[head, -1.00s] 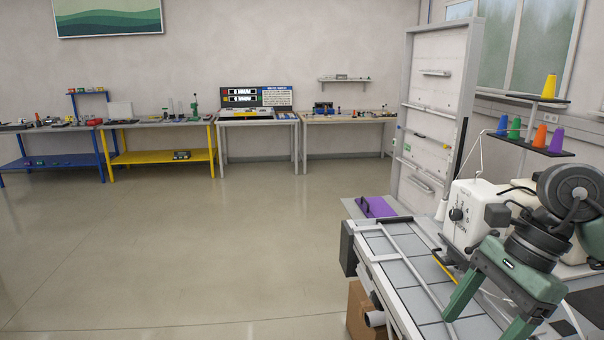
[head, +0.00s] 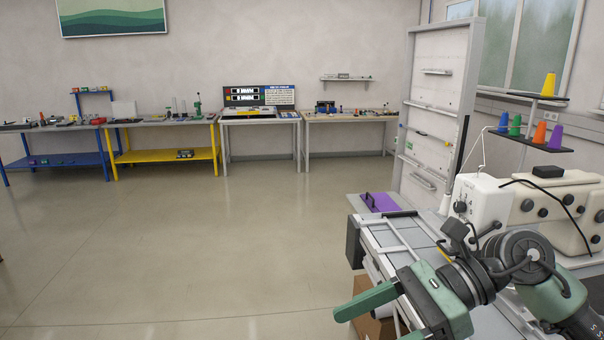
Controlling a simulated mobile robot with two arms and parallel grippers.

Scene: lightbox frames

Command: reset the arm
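My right arm comes in from the lower right, with dark joints and a green forearm. Its green gripper (head: 372,324) is turned so the fingers point to the lower left, over the near left edge of the grey sewing bench. The fingers are apart with nothing seen between them; the lower finger is partly cut off by the frame's bottom edge. My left arm and gripper are not in view.
The sewing bench (head: 384,235) carries a white sewing machine (head: 482,205), a purple item (head: 380,202) and a rack of coloured thread cones (head: 540,132). A cardboard box (head: 372,327) sits below. Open floor (head: 200,250) lies left; worktables (head: 160,122) line the back wall.

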